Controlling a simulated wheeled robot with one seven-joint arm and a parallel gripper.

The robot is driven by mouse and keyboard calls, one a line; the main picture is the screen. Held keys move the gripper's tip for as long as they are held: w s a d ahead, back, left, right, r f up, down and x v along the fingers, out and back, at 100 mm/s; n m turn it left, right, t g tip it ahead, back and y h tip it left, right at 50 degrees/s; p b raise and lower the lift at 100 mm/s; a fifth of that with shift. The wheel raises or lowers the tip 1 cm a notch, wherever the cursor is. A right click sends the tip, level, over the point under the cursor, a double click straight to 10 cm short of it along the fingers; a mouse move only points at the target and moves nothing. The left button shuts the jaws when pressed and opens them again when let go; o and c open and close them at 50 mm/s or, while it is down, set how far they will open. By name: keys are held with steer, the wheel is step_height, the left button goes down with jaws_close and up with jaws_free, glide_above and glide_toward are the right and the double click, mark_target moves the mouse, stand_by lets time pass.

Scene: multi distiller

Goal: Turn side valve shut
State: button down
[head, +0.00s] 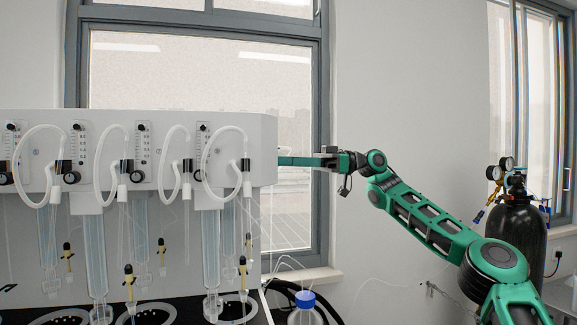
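The white multi distiller (235,130) fills the left half of the head view, and I see its front and a narrow strip of its right edge. My gripper (284,160) reaches in from the right at the upper part of that edge. Its green fingers point left, and their tips meet or pass behind the edge in the picture. I cannot tell whether they touch anything. The side valve cannot be made out; the side of the housing is turned away from this view. Whether the fingers are open or shut does not show.
White looped hoses (207,165), flow meters and glass columns (211,250) line the distiller's front. A blue-capped bottle (305,308) stands low at its right. A black gas cylinder (518,225) with gauges stands at far right, behind my arm. The wall between is clear.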

steer(key=shift+w+a+f+y, duration=0.1)
steer(key=shift+w+f+y, duration=0.05)
steer(key=shift+y, duration=0.45)
steer(key=c, duration=2)
jaws_free()
steer(key=shift+w, duration=0.15)
steer(key=v, duration=1)
steer(key=shift+d, duration=0.4)
steer(key=shift+w+f, duration=0.1)
steer(key=shift+w, duration=0.05)
